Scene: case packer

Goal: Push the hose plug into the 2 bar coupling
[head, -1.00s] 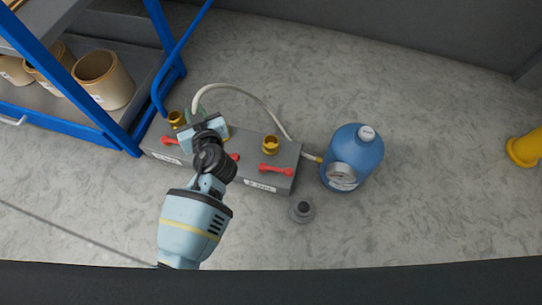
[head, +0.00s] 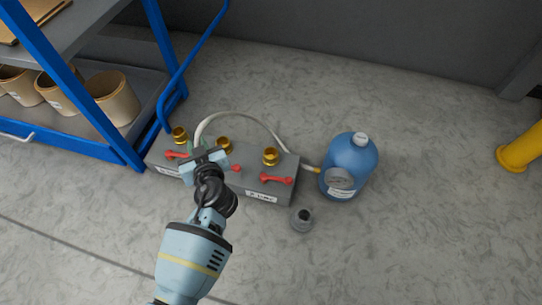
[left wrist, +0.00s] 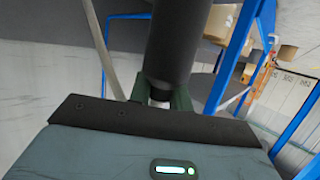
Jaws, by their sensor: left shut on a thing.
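A grey manifold block (head: 240,187) lies on the floor with three brass couplings: left (head: 180,134), middle (head: 224,145) and right (head: 270,156). Each has a red lever in front. The front labels are too small to read surely, so I cannot tell which coupling is 2 bar. My left gripper (head: 197,148) is shut on the hose plug, in front of the block between the left and middle couplings. The plug is mostly hidden in the head view. In the left wrist view, green fingers (left wrist: 160,98) close around a dark cylinder (left wrist: 172,45). My right gripper is not seen.
A pale hose (head: 245,117) arcs behind the couplings to a blue bottle (head: 352,160) with a gauge. A small grey round part (head: 301,219) stands on the floor nearby. A blue-framed shelf (head: 100,155) with pots is at the left.

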